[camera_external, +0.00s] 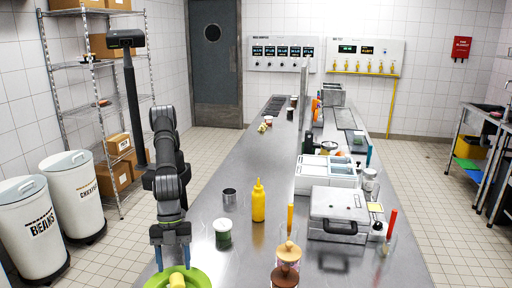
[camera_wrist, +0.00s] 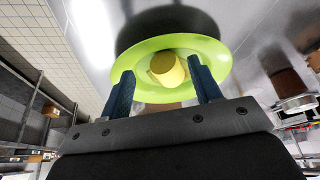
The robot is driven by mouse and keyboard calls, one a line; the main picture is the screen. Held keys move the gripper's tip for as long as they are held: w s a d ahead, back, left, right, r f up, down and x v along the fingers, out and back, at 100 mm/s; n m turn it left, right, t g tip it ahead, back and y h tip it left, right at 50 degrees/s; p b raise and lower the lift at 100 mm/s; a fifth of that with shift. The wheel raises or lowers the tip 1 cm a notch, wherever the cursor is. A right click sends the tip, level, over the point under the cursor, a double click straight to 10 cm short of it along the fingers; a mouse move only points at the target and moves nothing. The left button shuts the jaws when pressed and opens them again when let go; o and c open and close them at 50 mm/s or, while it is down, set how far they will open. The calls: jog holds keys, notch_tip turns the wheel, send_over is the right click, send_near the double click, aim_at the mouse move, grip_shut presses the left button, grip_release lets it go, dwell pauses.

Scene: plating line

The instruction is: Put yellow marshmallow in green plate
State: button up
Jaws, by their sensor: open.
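The green plate (camera_external: 203,278) lies on the steel counter at the bottom of the external view, partly cut off by the frame edge. It also shows in the wrist view (camera_wrist: 215,57). The yellow marshmallow (camera_external: 177,281) is on the plate, near its middle in the wrist view (camera_wrist: 167,69). My gripper (camera_external: 170,256) is above the plate, pointing down. In the wrist view its two blue fingers (camera_wrist: 164,86) are spread apart with the marshmallow between and beyond them. I see no finger touching the marshmallow.
A jar with a white lid (camera_external: 222,234), a metal cup (camera_external: 229,197) and a yellow squeeze bottle (camera_external: 258,201) stand to the right of my gripper. A brown-topped jar (camera_external: 286,264) stands further right.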

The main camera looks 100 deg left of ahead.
jog(key=shift+a+r, duration=0.1)
jog(key=shift+r, duration=0.45)
jog(key=v, duration=1.1)
jog(key=x, duration=1.2)
jog(key=shift+f, duration=0.2)
notch_tip(320, 180, up, 3)
jog(key=shift+a+f, duration=0.1)
jog(key=shift+f, duration=0.05)
jog(key=shift+r, duration=0.6)
